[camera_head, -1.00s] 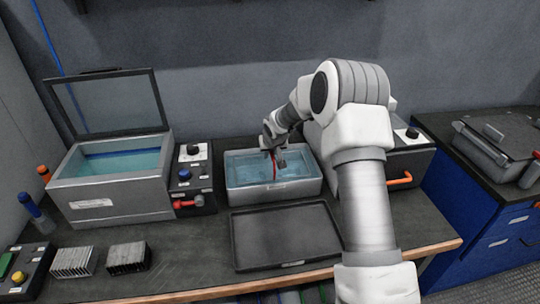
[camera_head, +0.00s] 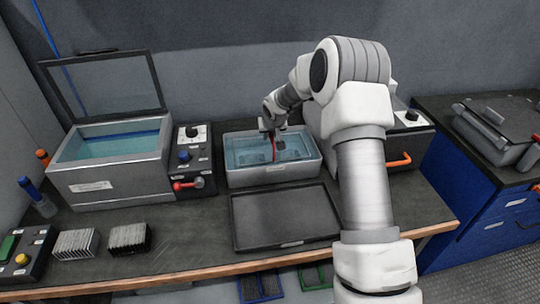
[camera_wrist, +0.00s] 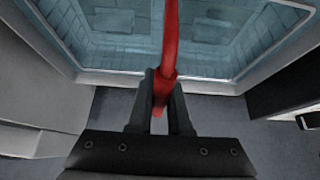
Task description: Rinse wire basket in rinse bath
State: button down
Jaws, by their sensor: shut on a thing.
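The rinse bath (camera_head: 275,176) is a grey, open rectangular tub of clear bluish water at the middle of the bench. My gripper (camera_head: 271,132) is above it, pointing down, with its fingers shut on the upright red handle (camera_head: 274,150) of the wire basket. In the wrist view the fingers (camera_wrist: 161,92) close around the red handle (camera_wrist: 170,38), which runs down towards the water. The wire basket (camera_wrist: 75,28) shows as fine mesh inside the bath, seemingly in the water; its exact depth is hard to tell. The bath's rim (camera_wrist: 115,78) lies just beyond the fingers.
A dark flat tray (camera_head: 285,218) lies in front of the bath. A larger open-lidded tank (camera_head: 110,185) and a control box (camera_head: 193,160) with a red handle stand left. A machine with an orange handle (camera_head: 398,160) stands right. Finned blocks (camera_head: 130,238) lie front left.

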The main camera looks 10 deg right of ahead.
jog(key=shift+r+p, duration=3)
jog(key=shift+r, duration=2.05)
dwell(0.5)
